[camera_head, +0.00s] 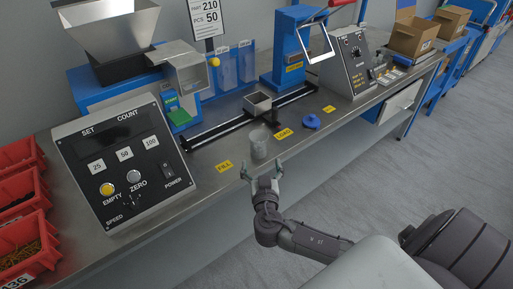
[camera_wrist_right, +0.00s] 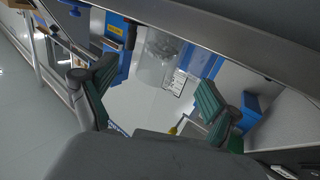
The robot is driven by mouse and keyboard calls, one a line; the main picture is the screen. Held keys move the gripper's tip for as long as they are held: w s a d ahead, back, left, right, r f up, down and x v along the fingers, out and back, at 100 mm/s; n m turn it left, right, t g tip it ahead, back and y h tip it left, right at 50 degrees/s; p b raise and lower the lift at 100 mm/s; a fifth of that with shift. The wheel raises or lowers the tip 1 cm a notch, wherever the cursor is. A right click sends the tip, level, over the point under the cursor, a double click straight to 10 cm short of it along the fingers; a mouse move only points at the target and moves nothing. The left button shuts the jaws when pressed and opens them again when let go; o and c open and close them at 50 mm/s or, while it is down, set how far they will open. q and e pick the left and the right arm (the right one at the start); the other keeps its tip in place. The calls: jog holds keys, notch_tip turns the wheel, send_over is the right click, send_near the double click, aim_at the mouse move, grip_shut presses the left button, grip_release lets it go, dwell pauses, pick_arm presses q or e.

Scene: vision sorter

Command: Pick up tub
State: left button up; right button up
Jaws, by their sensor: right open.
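The tub (camera_head: 259,142) is a small translucent grey-white cup. It stands upright near the front edge of the metal bench, beside the yellow LOAD label. My right gripper (camera_head: 262,172) is open and empty, just in front of the tub on the near side. In the right wrist view the tub (camera_wrist_right: 157,60) appears ahead, between my spread green-padded fingers (camera_wrist_right: 155,92), apart from both. Small grey pieces seem to show in it, but I cannot make them out. My left gripper is not in view.
A square metal cup (camera_head: 257,104) sits on the black rail behind the tub. A blue lid-like piece (camera_head: 311,121) lies to the right. The control box (camera_head: 122,165) stands at left, with red bins (camera_head: 22,205) beyond it. The bench's front edge is close to my gripper.

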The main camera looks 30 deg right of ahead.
aim_at(259, 153)
jog(key=x, duration=0.9)
jog(key=shift+f, duration=0.15)
jog(key=c, duration=1.4)
